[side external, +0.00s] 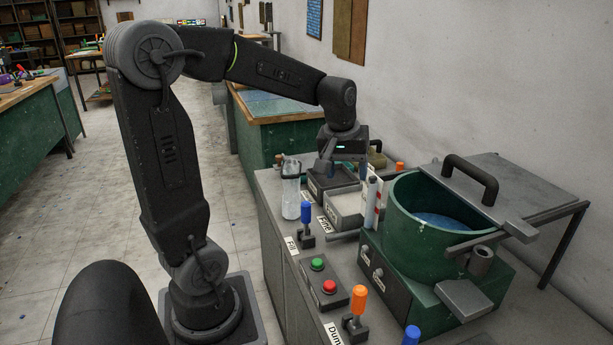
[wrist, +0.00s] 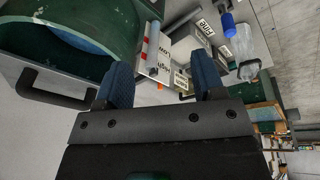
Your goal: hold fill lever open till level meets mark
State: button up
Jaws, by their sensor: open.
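The fill lever (side external: 306,213) has a blue handle and stands upright by the "Fill" label (side external: 291,245). It also shows in the wrist view (wrist: 228,22), upper right. The round green vat (side external: 401,223) holds blue water, and its rim is partly covered by a lid plate. A level gauge (side external: 373,203) with red on it stands at the vat's left side; its exact level and mark are too small to read. My gripper (side external: 327,162) is above the bench, behind the lever and apart from it. In the wrist view its two blue-padded fingers (wrist: 163,78) are spread, with nothing between them.
A clear bottle (side external: 291,190) stands left of the lever. Trays (side external: 342,205) with labels lie beneath and beside my gripper. A box with green and red buttons (side external: 323,282) and an orange lever (side external: 358,300) stand nearer the camera. The lid handle (side external: 471,175) juts up above the vat.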

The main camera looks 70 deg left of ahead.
jog(key=w+a+f+n+g, duration=0.15)
jog(key=a+f+n, duration=0.25)
jog(key=a, duration=0.6)
jog(key=n+h, duration=0.1)
jog(key=n, duration=0.5)
send_over(307, 212)
jog(key=a, duration=0.1)
notch_tip(307, 212, down, 8)
jog(key=shift+w+a+f+g, duration=0.1)
jog(key=shift+f+g, duration=0.25)
jog(key=shift+g, duration=0.1)
notch_tip(307, 212, down, 13)
jog(key=shift+f, duration=0.2)
